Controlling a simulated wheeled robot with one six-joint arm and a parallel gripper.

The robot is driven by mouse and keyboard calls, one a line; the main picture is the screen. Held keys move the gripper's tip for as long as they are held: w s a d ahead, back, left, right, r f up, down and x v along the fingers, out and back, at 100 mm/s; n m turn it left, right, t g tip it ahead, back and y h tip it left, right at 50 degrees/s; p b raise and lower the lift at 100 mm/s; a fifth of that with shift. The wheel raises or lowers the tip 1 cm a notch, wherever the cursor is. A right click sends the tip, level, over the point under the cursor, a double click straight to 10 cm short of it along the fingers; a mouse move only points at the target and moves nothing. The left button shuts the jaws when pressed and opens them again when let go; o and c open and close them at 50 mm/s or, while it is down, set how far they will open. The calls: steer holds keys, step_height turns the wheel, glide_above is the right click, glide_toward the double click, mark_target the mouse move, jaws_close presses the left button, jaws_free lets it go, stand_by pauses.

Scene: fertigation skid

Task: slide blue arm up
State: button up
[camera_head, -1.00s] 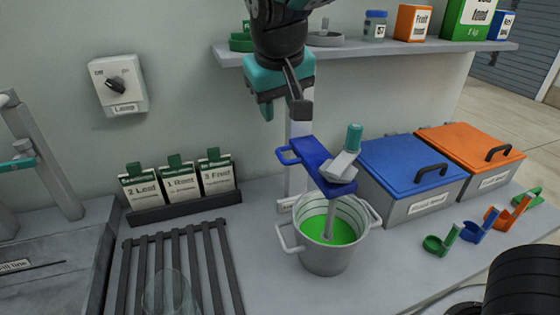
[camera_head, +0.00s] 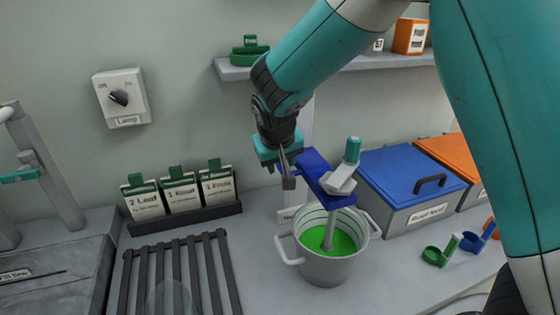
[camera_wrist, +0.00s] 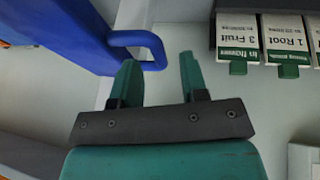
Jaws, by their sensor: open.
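The blue arm (camera_head: 314,171) stands out above a white bucket (camera_head: 329,262) of green liquid and carries a grey mixer with a teal top (camera_head: 352,150). A stirring shaft runs down from it into the liquid. My gripper (camera_head: 281,172) is open at the left end of the blue arm, where it hides the arm's handle in the head view. In the wrist view the blue loop handle (camera_wrist: 150,40) reaches to my open fingertips (camera_wrist: 158,60). The loop's end lies between the fingertips, close to the left finger. I cannot tell whether they touch.
A shelf (camera_head: 350,61) runs above. A blue-lidded box (camera_head: 410,172) and an orange-lidded box (camera_head: 450,150) stand right of the bucket. A card rack (camera_head: 185,216) and a dark slatted rack (camera_head: 180,270) lie left. A lamp switch (camera_head: 119,98) is on the wall.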

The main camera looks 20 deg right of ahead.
steer(key=shift+w+d+f, duration=0.15)
steer(key=shift+w+f, duration=0.1)
steer(key=shift+f, duration=0.35)
jaws_close()
step_height(320, 180, up, 18)
steer(key=p, duration=1)
steer(key=shift+w, duration=0.15)
jaws_free()
steer(key=shift+f, duration=0.15)
steer(key=shift+s, duration=0.2)
